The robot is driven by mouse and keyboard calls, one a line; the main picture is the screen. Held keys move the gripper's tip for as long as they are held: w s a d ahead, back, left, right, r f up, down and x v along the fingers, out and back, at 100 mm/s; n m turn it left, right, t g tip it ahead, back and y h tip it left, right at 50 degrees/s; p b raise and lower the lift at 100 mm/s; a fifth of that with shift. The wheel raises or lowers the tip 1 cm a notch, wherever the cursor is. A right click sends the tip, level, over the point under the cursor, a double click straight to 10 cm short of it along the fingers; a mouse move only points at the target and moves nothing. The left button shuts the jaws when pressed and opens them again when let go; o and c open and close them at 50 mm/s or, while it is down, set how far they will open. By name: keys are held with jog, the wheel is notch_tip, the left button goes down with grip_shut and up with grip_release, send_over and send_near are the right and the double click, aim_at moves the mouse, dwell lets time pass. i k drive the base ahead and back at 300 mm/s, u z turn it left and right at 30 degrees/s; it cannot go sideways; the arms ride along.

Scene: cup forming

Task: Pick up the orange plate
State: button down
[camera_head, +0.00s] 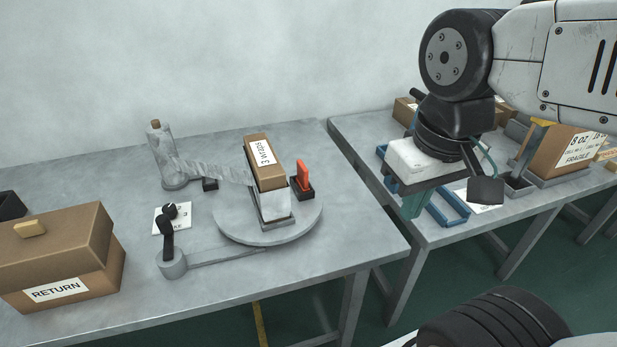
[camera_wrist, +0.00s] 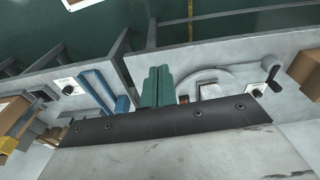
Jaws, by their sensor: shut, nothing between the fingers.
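The orange plate (camera_head: 303,174) stands upright in a small dark holder (camera_head: 299,190) on the right part of the round grey turntable (camera_head: 240,228). A brown and white box labelled "3 WARDS" stands just left of it. My gripper (camera_head: 413,206) is to the right of the plate, above the gap between the two tables and near the blue frames. Its teal fingers point down, shut and empty. In the wrist view the teal fingers (camera_wrist: 158,86) are together. A small reddish patch shows just right of them, mostly hidden, and I cannot tell whether it is the plate.
The tall box (camera_head: 265,162) stands close beside the plate. A grey post with an arm (camera_head: 169,155) reaches towards that box. A crank lever (camera_head: 170,240) and a RETURN box (camera_head: 60,255) are further left. Blue frames (camera_head: 447,207) and boxes occupy the right table.

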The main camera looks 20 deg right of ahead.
aim_at(302, 179)
jog(key=z, duration=3.25)
jog(key=k, duration=1)
jog(key=u, duration=1.5)
